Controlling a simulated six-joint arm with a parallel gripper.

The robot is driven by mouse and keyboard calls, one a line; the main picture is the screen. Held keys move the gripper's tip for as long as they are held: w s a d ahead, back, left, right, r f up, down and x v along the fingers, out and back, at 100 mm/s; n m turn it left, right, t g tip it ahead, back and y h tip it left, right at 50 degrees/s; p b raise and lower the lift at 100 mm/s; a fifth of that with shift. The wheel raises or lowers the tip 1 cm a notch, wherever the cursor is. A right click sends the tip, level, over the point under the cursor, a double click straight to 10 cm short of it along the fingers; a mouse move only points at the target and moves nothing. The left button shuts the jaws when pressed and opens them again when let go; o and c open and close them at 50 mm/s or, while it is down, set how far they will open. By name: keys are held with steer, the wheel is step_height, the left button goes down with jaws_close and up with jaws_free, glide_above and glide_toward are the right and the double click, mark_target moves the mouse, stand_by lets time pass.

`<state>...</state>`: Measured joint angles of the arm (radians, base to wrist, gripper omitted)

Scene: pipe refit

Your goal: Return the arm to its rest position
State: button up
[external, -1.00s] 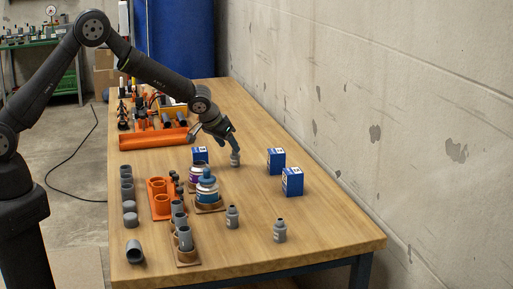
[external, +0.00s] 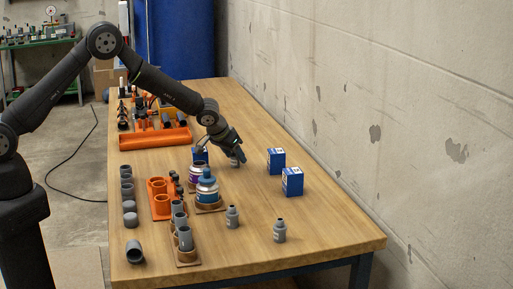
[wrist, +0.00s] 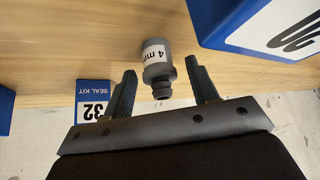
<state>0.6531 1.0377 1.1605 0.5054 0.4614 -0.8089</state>
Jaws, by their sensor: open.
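My gripper (external: 238,158) is open and low over the far middle of the table, at a small grey bottle, which it partly hides in the external view. In the wrist view my two dark fingers (wrist: 163,88) are spread apart with nothing clamped between them. The grey bottle (wrist: 158,62), labelled "4 m…", shows with its neck in line with the gap between the fingertips. I cannot tell how far the fingers reach around it. My arm is stretched out over the table, bent at the elbow.
Two grey bottles (external: 232,217) (external: 280,231) stand nearer. Orange holder (external: 160,205), white-and-blue jar (external: 207,190) and grey pipe fittings (external: 127,190) fill the left. An orange trough (external: 155,138) lies behind.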

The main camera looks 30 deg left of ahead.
steer(key=shift+w+d+f, duration=0.1)
steer(key=shift+w+f, duration=0.2)
steer(key=shift+f, duration=0.2)
step_height(320, 180, up, 4)
steer(key=shift+r, duration=0.1)
steer(key=s+d+r, duration=0.6)
steer(key=s+r, duration=0.1)
steer(key=s, duration=0.4)
steer(key=s+d+m+g+h, duration=0.1)
steer(key=s+d+m, duration=0.2)
steer(key=s+d, duration=0.45)
steer(key=s+d+m+g+h, duration=0.1)
steer(key=s+d+m+h, duration=0.2)
steer(key=d, duration=0.8)
steer(key=s+d+m+g, duration=0.1)
steer(key=s+d+m, duration=0.1)
steer(key=s+d, duration=0.6)
steer(key=w+d+f, duration=0.1)
steer(key=w+f, duration=0.2)
steer(key=w, duration=0.3)
steer(key=shift+d+f, duration=0.2)
steer(key=shift+d, duration=0.05)
